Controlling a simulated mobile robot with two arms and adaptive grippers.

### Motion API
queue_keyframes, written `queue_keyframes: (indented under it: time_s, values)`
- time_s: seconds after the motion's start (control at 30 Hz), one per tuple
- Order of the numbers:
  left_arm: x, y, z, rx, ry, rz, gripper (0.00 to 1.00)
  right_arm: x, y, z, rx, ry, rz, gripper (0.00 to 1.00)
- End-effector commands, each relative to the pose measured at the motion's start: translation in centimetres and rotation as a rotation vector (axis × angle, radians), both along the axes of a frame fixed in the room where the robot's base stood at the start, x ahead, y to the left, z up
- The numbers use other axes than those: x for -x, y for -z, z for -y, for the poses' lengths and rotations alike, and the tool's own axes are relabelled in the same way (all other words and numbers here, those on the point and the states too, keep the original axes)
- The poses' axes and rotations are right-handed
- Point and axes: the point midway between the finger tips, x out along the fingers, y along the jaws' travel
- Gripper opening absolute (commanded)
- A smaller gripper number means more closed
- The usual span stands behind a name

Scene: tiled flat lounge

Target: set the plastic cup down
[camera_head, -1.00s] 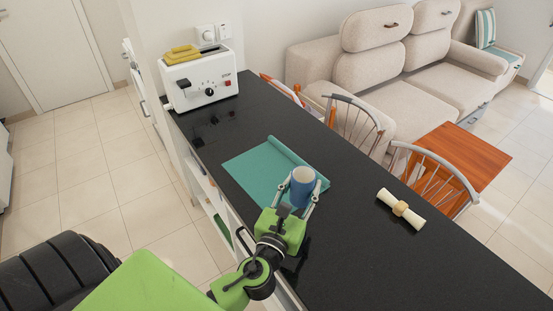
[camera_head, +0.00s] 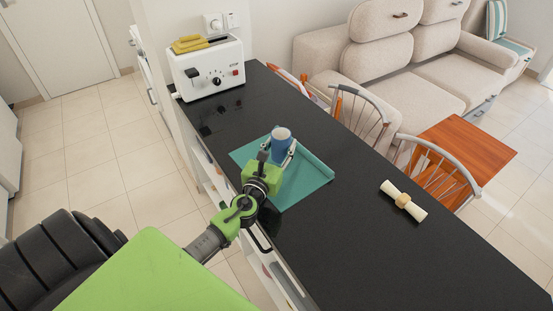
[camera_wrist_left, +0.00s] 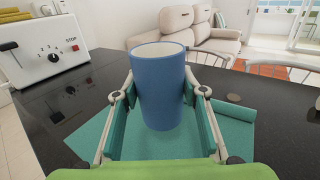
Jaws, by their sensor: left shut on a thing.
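The plastic cup (camera_head: 281,143) is blue outside and white inside. It is upright between the fingers of my left gripper (camera_head: 277,154), over the far part of the teal mat (camera_head: 314,178). In the left wrist view the fingers press on both sides of the cup (camera_wrist_left: 158,88). The mat (camera_wrist_left: 226,128) lies under and behind it there. I cannot tell whether the cup's base touches the mat. The mat lies on the black counter (camera_head: 345,232), its right edge rolled. My right gripper is not in view.
A white toaster (camera_head: 207,72) with yellow slices on top stands at the counter's far left end. A rolled cream napkin (camera_head: 413,208) in a ring lies to the right. Chairs (camera_head: 436,172) line the far side. The counter's near right is clear.

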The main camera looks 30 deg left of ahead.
Motion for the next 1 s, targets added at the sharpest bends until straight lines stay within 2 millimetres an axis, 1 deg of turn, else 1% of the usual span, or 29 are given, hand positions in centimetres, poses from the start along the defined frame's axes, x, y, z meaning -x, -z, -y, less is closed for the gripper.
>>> queue_keyframes:
  time_s: [0.03, 0.17, 0.27, 0.33, 0.43, 0.5, 0.77, 0.87, 0.9, 0.93, 0.97, 1.0]
  values:
    - [-0.1, 0.8, -0.5, -0.001, -0.001, 0.001, 0.15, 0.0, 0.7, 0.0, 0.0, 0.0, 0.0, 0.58]
    - [-0.2, 1.3, -1.0, 0.0, -0.001, 0.002, 0.15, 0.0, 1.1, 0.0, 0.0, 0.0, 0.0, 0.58]
    - [-0.3, 2.4, -1.8, -0.002, -0.001, 0.001, 0.15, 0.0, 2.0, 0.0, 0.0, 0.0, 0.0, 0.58]
    - [-0.4, 3.7, -1.8, -0.001, 0.0, -0.001, 0.15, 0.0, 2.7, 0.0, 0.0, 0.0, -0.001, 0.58]
    - [-0.4, 4.8, -1.8, -0.002, 0.0, 0.0, 0.15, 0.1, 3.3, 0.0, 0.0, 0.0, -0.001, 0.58]
    - [-0.4, 5.1, -1.8, -0.001, 0.0, 0.002, 0.15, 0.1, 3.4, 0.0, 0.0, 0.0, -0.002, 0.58]
    - [-0.4, 5.0, -1.8, 0.001, 0.0, 0.002, 0.15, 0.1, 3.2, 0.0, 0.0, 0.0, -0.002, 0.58]
    - [-0.3, 5.4, -1.8, 0.001, 0.0, 0.002, 0.15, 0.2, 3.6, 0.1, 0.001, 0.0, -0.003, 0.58]
    - [-0.3, 5.4, -1.8, 0.001, 0.0, 0.001, 0.44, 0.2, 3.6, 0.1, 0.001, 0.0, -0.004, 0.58]
    - [-0.3, 5.4, -1.8, 0.001, 0.0, 0.001, 0.52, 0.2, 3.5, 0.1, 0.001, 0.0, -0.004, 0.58]
    - [-0.3, 5.3, -1.8, 0.001, 0.0, 0.001, 0.56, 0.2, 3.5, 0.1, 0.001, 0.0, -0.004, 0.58]
    - [-0.3, 5.4, -1.8, 0.001, 0.0, 0.001, 0.56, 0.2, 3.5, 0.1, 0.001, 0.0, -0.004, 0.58]
